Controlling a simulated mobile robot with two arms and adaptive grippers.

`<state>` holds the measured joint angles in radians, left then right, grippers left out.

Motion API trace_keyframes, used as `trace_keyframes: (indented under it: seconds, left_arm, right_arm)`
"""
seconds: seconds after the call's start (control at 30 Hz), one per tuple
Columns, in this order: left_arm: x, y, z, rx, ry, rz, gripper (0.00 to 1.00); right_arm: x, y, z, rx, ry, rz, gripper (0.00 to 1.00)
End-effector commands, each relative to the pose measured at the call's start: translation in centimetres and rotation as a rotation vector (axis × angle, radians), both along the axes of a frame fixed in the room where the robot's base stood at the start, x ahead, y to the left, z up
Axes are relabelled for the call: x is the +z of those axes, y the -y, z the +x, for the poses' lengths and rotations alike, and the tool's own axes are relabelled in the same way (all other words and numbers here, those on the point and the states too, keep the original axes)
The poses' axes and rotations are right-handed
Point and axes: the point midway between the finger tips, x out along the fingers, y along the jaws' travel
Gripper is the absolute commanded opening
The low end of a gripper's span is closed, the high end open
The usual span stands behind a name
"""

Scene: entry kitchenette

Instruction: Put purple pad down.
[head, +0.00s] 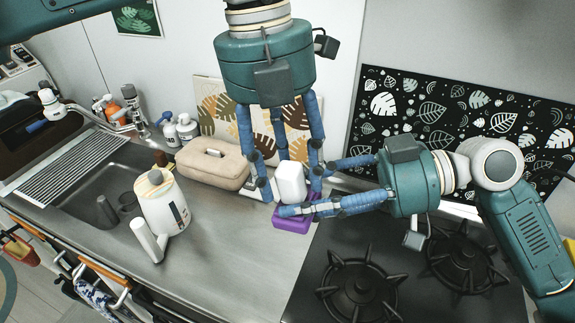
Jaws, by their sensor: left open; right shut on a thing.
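The purple pad (291,225) is at the counter's right side, beside the cooktop's left edge. My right gripper (290,204) reaches in from the right and is shut on the purple pad. I cannot tell whether the pad touches the counter. My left gripper (287,196) points down from above, with its fingers open around a white block-like object (291,181) just behind the pad. The fingers of both grippers are close together and partly hide the pad and the white object.
A black cooktop (312,262) with burners lies to the right. A beige case (213,167) and a white kettle (162,203) stand to the left, near the sink (88,202). Bottles (187,128) stand at the back wall. The front middle counter (228,262) is clear.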

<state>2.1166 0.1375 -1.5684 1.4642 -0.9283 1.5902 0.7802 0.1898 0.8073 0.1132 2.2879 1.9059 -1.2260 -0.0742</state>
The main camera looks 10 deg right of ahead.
Motion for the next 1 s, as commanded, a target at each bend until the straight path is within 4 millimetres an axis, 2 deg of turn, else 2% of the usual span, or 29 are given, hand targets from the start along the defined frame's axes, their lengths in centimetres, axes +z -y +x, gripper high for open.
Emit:
trace_keyframes:
  seconds: [0.07, 0.2, 0.27, 0.33, 0.37, 0.47, 0.8, 0.87, 1.0]
  left_arm:
    - [0.0, 0.0, 0.0, 0.000, 0.000, 0.000, 0.44]
    - [0.0, 0.0, 0.0, 0.000, 0.000, -0.001, 0.17]
    - [0.0, 0.0, 0.0, 0.000, 0.000, -0.001, 0.06]
    - [0.0, 0.1, 0.0, 0.000, 0.001, -0.003, 0.06]
    - [0.1, 0.1, 0.0, 0.000, 0.001, -0.003, 0.06]
    - [0.1, 0.1, 0.0, 0.000, 0.001, -0.003, 0.05]
    - [0.1, 0.0, 0.0, 0.000, 0.000, -0.001, 0.05]
    - [0.1, 0.0, 0.0, 0.000, 0.000, -0.001, 0.05]
    - [0.1, 0.0, 0.0, 0.000, 0.000, 0.000, 0.05]
  right_arm:
    - [0.0, 0.0, 0.0, 0.000, 0.000, 0.000, 0.00]
    - [0.0, 0.0, 0.0, 0.000, 0.000, 0.000, 0.00]
    - [0.0, 0.0, 0.0, 0.001, 0.001, 0.000, 0.00]
    - [0.0, 0.0, -0.1, 0.002, 0.000, 0.000, 0.00]
    - [0.0, -0.1, -0.1, 0.002, 0.000, 0.000, 0.41]
    - [0.0, -0.1, -0.1, 0.003, 0.000, -0.001, 0.61]
    - [0.0, 0.2, 0.0, -0.001, 0.000, -0.001, 0.62]
    - [0.1, 0.7, -0.1, -0.002, -0.002, -0.001, 0.62]
    - [0.7, 2.8, -0.5, -0.004, -0.002, -0.002, 0.62]
